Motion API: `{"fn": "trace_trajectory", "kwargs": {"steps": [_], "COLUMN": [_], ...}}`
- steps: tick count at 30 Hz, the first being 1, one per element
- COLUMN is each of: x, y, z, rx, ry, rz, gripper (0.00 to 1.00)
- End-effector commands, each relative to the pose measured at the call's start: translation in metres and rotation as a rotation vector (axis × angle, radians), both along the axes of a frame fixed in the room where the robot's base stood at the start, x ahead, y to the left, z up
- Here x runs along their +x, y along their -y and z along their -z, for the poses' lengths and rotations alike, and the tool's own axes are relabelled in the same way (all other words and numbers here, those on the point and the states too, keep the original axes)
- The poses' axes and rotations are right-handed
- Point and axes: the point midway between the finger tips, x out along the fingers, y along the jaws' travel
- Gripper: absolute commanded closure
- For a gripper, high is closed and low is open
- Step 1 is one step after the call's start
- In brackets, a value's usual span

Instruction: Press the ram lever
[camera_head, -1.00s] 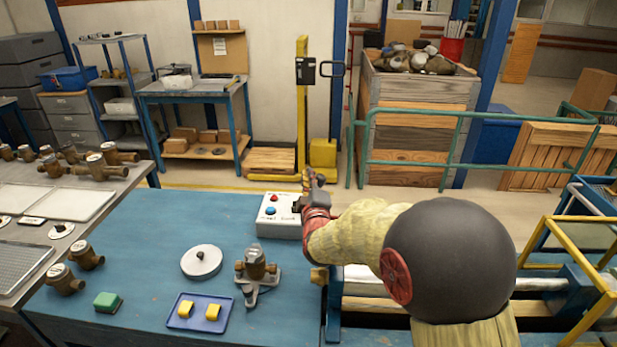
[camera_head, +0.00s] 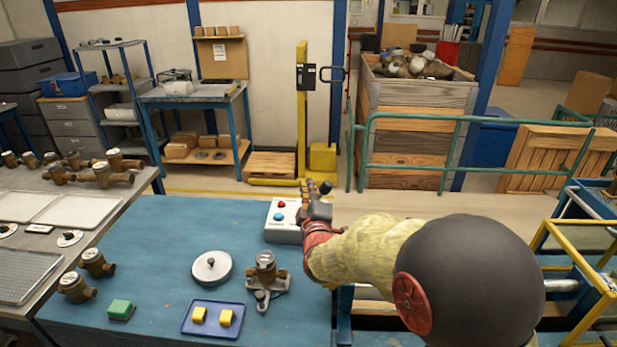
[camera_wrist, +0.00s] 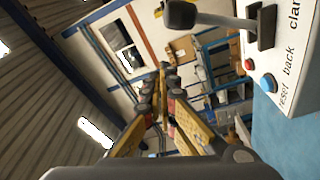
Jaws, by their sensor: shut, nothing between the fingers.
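A white control box (camera_head: 282,232) stands at the back right of the blue table, with a red and a blue button on top. The wrist view shows the box (camera_wrist: 296,85) with the words "reset", "back" and a cut-off "clar". A lever with a black knob (camera_wrist: 181,14) rises from a slot beside that cut-off word; I cannot tell whether it is the ram lever. Its knob (camera_head: 326,187) also shows in the head view. My gripper (camera_head: 308,185) is shut and empty, close to the lever at the box's right side. It appears apart from the knob in the wrist view (camera_wrist: 168,72).
A meter in a fixture (camera_head: 266,275), a white round disc (camera_head: 211,267), a blue tray (camera_head: 213,330) with yellow blocks and a green block (camera_head: 121,309) lie on the table in front of the box. Green rails (camera_head: 420,117) stand beyond my arm.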

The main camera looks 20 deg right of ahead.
Motion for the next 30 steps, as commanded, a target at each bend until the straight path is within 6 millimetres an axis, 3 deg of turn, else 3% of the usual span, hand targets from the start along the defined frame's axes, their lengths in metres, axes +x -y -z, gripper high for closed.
{"fn": "trace_trajectory", "kwargs": {"steps": [3, 9, 30], "x": [-0.020, -0.039, -0.046], "y": [-0.006, -0.011, -0.017], "z": [0.001, 0.004, -0.001], "rx": [0.000, 0.000, 0.063], "ry": [0.000, 0.001, -0.027], "rz": [-0.002, -0.002, -0.025], "gripper": [1.00, 1.00, 1.00]}}
